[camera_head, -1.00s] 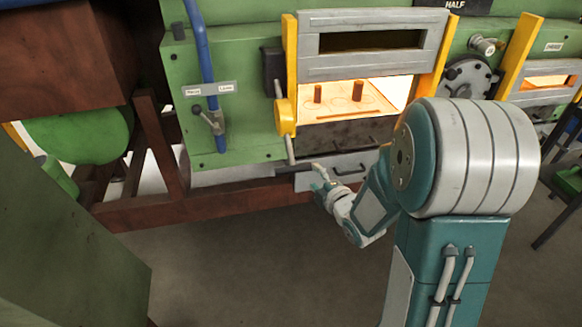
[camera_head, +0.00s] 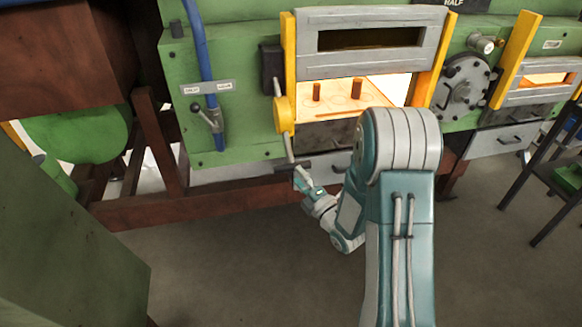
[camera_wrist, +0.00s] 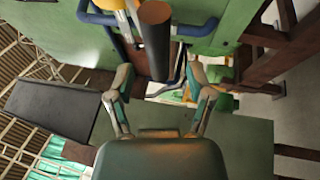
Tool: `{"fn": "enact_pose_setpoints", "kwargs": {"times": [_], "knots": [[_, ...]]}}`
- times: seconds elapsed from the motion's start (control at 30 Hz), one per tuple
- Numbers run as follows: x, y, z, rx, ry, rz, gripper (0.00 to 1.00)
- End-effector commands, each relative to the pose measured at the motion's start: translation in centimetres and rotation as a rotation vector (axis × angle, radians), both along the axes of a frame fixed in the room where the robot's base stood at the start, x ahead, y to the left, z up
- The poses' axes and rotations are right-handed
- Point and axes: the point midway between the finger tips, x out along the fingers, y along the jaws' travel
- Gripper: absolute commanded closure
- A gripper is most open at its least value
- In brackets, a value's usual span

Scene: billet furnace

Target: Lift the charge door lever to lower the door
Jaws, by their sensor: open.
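The charge door lever (camera_head: 285,118) has a yellow hub and a thin grey rod at the left post of the furnace opening. Its rod hangs down to a dark grip near the lower left corner. The grey charge door (camera_head: 360,66) is raised above the glowing opening. My gripper (camera_head: 301,177) is just below the grip, fingers pointing up at it. In the wrist view my gripper (camera_wrist: 160,92) is open, and the dark round lever grip (camera_wrist: 156,38) is ahead of and roughly between the fingertips. I cannot tell whether any finger touches it.
Two small billets (camera_head: 338,90) stand on the glowing hearth. A small lever (camera_head: 208,118) under a label plate and a blue pipe (camera_head: 203,60) are on the green panel to the left. A rusty beam (camera_head: 200,207) runs below. The floor (camera_head: 230,265) in front is clear.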

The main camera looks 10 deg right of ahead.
Motion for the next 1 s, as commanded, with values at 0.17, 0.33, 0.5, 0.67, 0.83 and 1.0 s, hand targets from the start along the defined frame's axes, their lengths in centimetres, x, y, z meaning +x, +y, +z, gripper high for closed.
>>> {"fn": "enact_pose_setpoints", "kwargs": {"times": [0.17,0.33,0.5,0.67,0.83,1.0], "knots": [[2.4,1.1,0.6,0.000,-0.001,0.001,0.32],[3.4,1.5,0.8,0.001,0.000,0.000,0.32],[3.5,1.5,0.8,0.001,0.001,-0.001,0.32],[3.5,1.5,0.9,0.001,0.001,-0.001,0.63],[3.6,1.5,0.8,0.001,0.004,-0.002,1.00],[3.6,1.5,0.7,0.001,0.010,-0.002,1.00]]}}
